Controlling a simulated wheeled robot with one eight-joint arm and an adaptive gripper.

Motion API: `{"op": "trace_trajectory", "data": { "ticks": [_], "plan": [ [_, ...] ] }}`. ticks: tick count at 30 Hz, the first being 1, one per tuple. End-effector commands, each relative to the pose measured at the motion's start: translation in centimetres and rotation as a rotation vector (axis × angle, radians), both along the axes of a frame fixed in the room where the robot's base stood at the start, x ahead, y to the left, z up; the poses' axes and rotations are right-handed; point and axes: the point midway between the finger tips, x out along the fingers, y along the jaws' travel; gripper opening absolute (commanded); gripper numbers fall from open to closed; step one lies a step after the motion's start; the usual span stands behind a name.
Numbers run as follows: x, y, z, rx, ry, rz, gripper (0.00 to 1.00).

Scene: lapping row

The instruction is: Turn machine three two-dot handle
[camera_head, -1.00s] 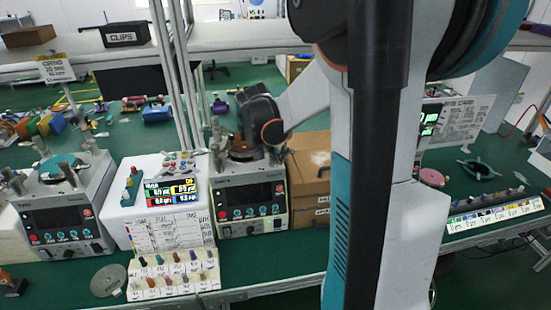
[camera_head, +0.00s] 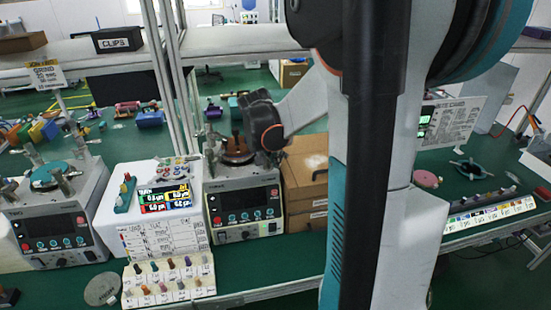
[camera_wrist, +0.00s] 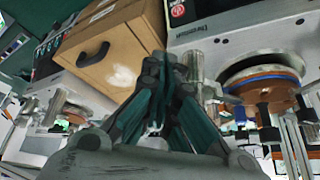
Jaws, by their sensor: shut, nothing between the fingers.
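A grey lapping machine (camera_head: 243,205) with a dark front panel stands at the middle of the bench. My gripper (camera_wrist: 168,62) shows in the wrist view with its fingers together and nothing between them. In the head view my wrist hides the fingers, beside the top of this machine. The wrist view shows a machine's round plate (camera_wrist: 262,72), with blue and orange edges, to the right of the fingers and apart from them. Metal posts stand around it. A similar machine (camera_head: 55,220) stands at the left. I cannot make out a two-dot mark on any handle.
Brown drawer boxes (camera_head: 306,180) stand right of the middle machine; one (camera_wrist: 105,50) lies close left of the fingers in the wrist view. A white display unit (camera_head: 150,215) and a peg rack (camera_head: 168,285) stand left. My arm hides the bench behind it.

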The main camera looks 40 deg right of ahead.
Motion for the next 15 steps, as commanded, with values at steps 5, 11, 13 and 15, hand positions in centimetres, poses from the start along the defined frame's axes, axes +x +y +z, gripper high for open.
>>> {"op": "trace_trajectory", "data": {
  "ticks": [5, 11, 13, 15],
  "plan": [
    [-0.1, -0.3, 0.0, 0.000, 0.000, 0.039, 0.00],
    [-0.4, -1.1, 0.0, -0.001, -0.001, 0.134, 0.00],
    [-0.5, -1.5, 0.0, -0.001, 0.000, 0.182, 0.00],
    [-0.5, -1.9, 0.0, -0.001, -0.001, 0.239, 0.00]
  ]
}}
